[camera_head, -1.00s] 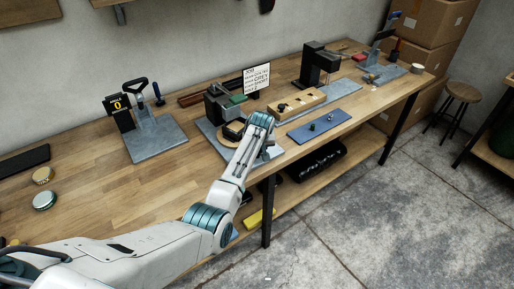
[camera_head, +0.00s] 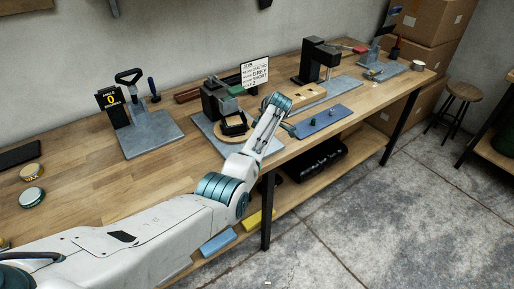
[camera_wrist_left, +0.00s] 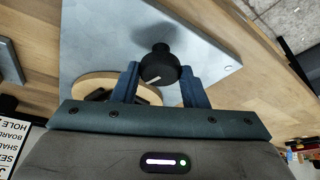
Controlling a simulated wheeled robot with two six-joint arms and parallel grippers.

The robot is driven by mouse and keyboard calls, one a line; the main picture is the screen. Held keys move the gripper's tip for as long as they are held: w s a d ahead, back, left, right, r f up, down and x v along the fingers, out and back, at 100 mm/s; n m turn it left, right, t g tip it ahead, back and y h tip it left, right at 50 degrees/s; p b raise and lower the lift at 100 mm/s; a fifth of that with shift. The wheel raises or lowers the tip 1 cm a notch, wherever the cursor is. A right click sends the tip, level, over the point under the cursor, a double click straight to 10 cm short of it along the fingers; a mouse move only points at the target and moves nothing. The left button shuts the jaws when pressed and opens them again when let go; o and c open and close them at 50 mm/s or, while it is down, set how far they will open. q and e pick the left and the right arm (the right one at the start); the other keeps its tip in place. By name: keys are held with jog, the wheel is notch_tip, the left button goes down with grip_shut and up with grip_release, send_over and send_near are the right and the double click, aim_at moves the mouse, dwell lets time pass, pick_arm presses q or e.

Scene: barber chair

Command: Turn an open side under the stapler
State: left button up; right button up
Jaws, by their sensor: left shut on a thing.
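A dark machine that looks like the stapler (camera_head: 217,99) stands on a grey base plate on the bench. A round wooden turntable (camera_head: 222,133) with a black open frame (camera_head: 236,123) on it sits in front of it. In the left wrist view my left gripper (camera_wrist_left: 160,72) is shut on a black round knob (camera_wrist_left: 161,62) that stands over the grey plate (camera_wrist_left: 100,40). The turntable (camera_wrist_left: 84,87) lies to the left of the knob there, partly hidden by a finger. In the head view my left arm hides the fingers and the knob. My right gripper is not in view.
A job sign (camera_head: 254,73) stands behind. A grey-based press (camera_head: 150,133) stands left. The bench front between is mostly clear.

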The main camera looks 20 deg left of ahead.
pick_arm(q)
jog(key=shift+w+n+g+b, duration=0.15)
jog(key=shift+n+g+b, duration=0.35)
jog(key=shift+n+b, duration=0.9)
jog(key=shift+n, duration=0.3)
jog(key=o, duration=1)
jog(key=shift+c, duration=0.2)
jog(key=shift+r, duration=0.1)
jog(key=b+v, duration=0.3)
jog(key=v, duration=0.7)
jog(key=shift+r, duration=0.35)
jog(key=shift+w+d, duration=0.1)
